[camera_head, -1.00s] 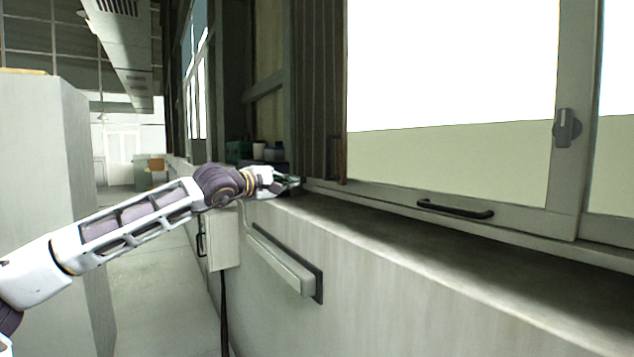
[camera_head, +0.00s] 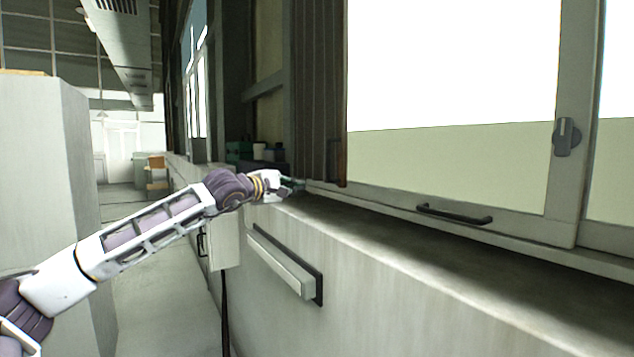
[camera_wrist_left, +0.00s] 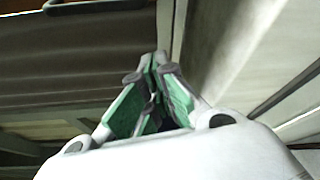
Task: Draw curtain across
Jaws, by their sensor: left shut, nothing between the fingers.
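The curtain (camera_head: 319,90) hangs in dark brown folds at the left side of the bright window. A reddish-brown strip (camera_head: 343,162) runs along the lower part of its right edge. My left gripper (camera_head: 298,184) is low beside the curtain's bottom, just above the sill. In the left wrist view its green-padded fingers (camera_wrist_left: 155,75) are shut together with nothing held. The brown folded surface (camera_wrist_left: 70,60) there lies to the left of the fingertips. Whether the fingers touch the curtain I cannot tell. My right gripper is not in view.
The sill (camera_head: 420,235) runs clear to the right under the window, whose frame has a black handle (camera_head: 454,213) and a grey latch (camera_head: 566,137). Small containers (camera_head: 260,152) stand behind my gripper. A rail (camera_head: 283,262) juts from the wall below. A pale cabinet (camera_head: 40,200) stands at left.

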